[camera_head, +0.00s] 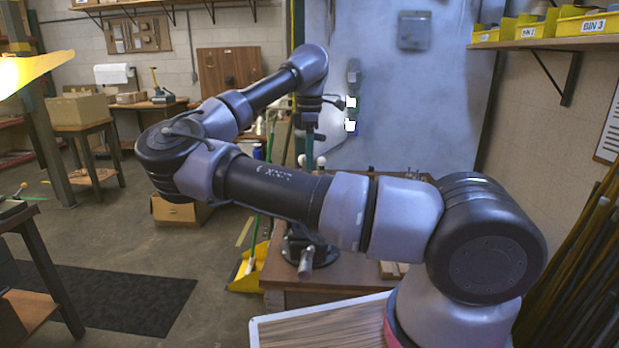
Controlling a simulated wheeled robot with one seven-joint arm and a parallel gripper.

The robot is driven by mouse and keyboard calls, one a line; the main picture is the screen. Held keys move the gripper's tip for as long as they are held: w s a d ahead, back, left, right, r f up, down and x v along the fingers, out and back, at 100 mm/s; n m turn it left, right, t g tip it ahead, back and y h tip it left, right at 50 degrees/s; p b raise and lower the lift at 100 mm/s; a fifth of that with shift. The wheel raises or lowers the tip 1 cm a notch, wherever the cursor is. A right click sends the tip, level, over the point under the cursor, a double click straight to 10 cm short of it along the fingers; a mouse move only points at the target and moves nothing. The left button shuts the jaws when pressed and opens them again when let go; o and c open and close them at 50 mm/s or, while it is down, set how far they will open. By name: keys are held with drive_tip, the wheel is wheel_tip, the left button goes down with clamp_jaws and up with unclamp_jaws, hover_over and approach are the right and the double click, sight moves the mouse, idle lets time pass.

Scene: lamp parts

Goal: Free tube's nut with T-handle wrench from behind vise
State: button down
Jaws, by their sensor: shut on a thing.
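My gripper (309,139) is small and far off at the end of my arm, pointing down above the workbench. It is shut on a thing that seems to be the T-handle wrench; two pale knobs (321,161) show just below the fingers. The dark vise (297,243) stands on the bench's left part, below my gripper, with a grey cylindrical end (306,262) towards me. My forearm crosses in front and hides part of the vise and bench. I cannot make out the tube or its nut.
The brown workbench (355,272) also bears small upright pegs behind my arm. A yellow dustpan (248,277) stands on the floor at its left. A wood-topped surface with a pale rim (268,322) is in front. A blue-grey door (410,110) is behind.

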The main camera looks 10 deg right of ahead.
drive_tip(key=shift+f, duration=1.35)
idle(4.9)
drive_tip(key=shift+r, duration=0.15)
idle(1.6)
